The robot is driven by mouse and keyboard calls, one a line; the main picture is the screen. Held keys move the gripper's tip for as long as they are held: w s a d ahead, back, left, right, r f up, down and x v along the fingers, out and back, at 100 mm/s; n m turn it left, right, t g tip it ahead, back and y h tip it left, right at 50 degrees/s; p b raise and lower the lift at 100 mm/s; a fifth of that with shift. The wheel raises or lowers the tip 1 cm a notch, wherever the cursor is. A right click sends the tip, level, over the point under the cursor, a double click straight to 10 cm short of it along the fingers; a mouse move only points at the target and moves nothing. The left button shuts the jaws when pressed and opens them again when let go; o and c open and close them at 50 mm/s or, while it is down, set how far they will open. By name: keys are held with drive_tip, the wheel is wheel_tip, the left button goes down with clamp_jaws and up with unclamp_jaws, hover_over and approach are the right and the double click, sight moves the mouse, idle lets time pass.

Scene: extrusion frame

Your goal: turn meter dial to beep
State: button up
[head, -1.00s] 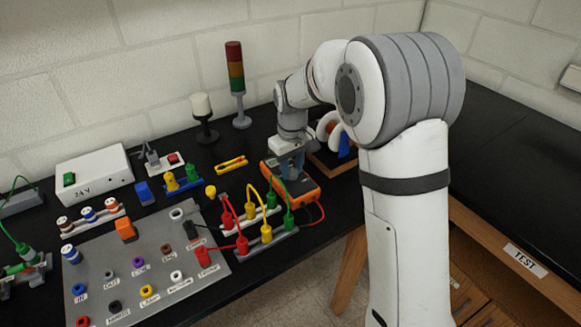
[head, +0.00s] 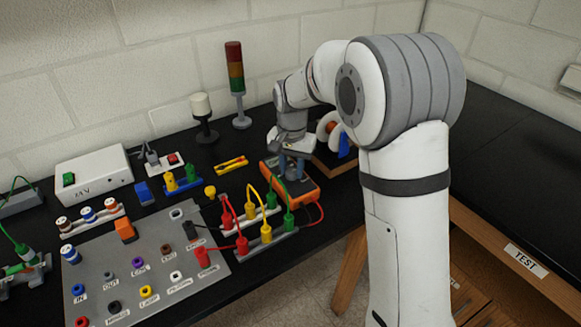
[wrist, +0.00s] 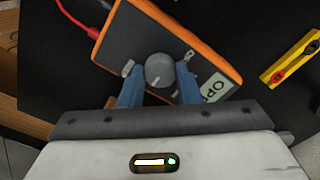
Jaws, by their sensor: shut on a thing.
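The orange-edged meter (head: 308,193) lies on the black bench below my gripper (head: 292,172). Its grey round dial (wrist: 159,70) is near the middle of the wrist view, with a pale pointer mark on its right side. The blue fingers of my gripper (wrist: 158,84) are shut on the dial, one on each side. The meter's pale display (wrist: 214,88) shows letters that look like "OP"; the rest is hidden by the gripper. In the head view my gripper hides the dial.
A grey socket panel (head: 140,270) and racks of red, yellow and green plugs (head: 266,234) stand left of the meter. A yellow tool (head: 231,163), lamp tower (head: 235,75) and wooden stand (head: 335,160) are close by. The bench is clear at right.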

sight(292, 171)
drive_tip(key=m, duration=0.5)
drive_tip(key=shift+m, duration=0.3)
idle(0.5)
drive_tip(key=o, duration=1)
drive_tip(key=shift+r, duration=3.9)
drive_tip(key=s+d+r+n+t, duration=0.1)
drive_tip(key=s+d+r+n, duration=0.25)
drive_tip(key=s+d, duration=0.7)
drive_tip(key=s+d+f+n, duration=0.1)
drive_tip(key=s+n, duration=0.1)
drive_tip(key=s, duration=0.3)
drive_tip(key=s+d+f+n+t, duration=0.1)
drive_tip(key=s+d, duration=0.1)
drive_tip(key=s, duration=0.3)
drive_tip(key=s+d+f+n, duration=0.2)
drive_tip(key=s, duration=0.3)
drive_tip(key=shift+s+d+n+t, duration=0.25)
drive_tip(key=shift+n+t, duration=0.1)
drive_tip(key=shift+t, duration=0.05)
